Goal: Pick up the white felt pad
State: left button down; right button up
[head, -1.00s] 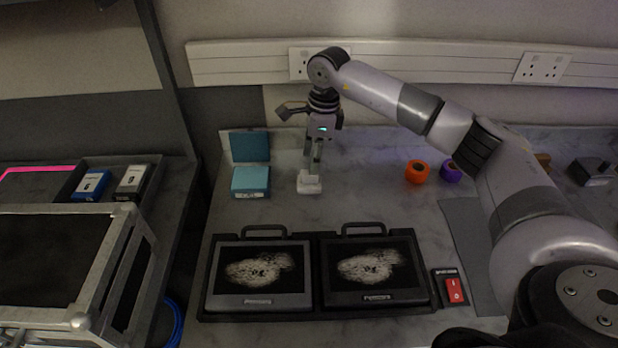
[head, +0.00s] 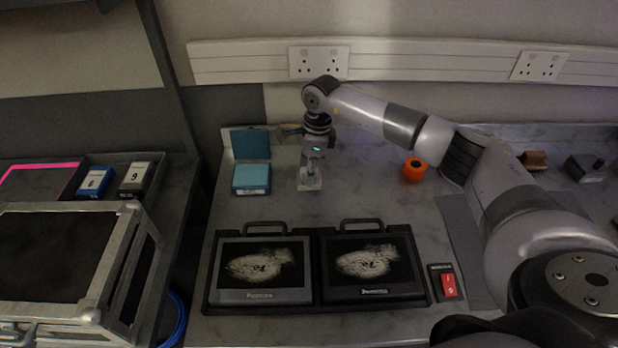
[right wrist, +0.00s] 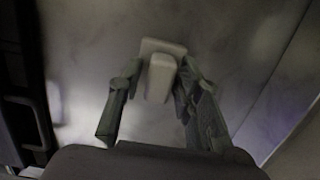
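The white felt pad (head: 310,183) is a small pale block on a flat base, on the marble-look worktop right of the light-blue block. In the right wrist view the white felt pad (right wrist: 161,78) lies between the fingers. My right gripper (head: 311,172) is lowered over it from above. In the right wrist view my right gripper (right wrist: 159,72) is open, with one finger on each side of the raised block; gaps seem to show, and I cannot tell if either finger touches. My left gripper is not in view.
A light-blue block (head: 252,178) with a dark-blue upright panel (head: 250,144) stands close left. Two black cases (head: 318,234) with screens lie in front. An orange roll (head: 414,169) and a red switch (head: 449,285) are to the right. The wall is close behind.

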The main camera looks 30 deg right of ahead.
grip_shut()
jog(key=shift+r, duration=0.1)
dwell(0.3)
notch_tip(320, 180, up, 20)
jog(key=b, duration=0.4)
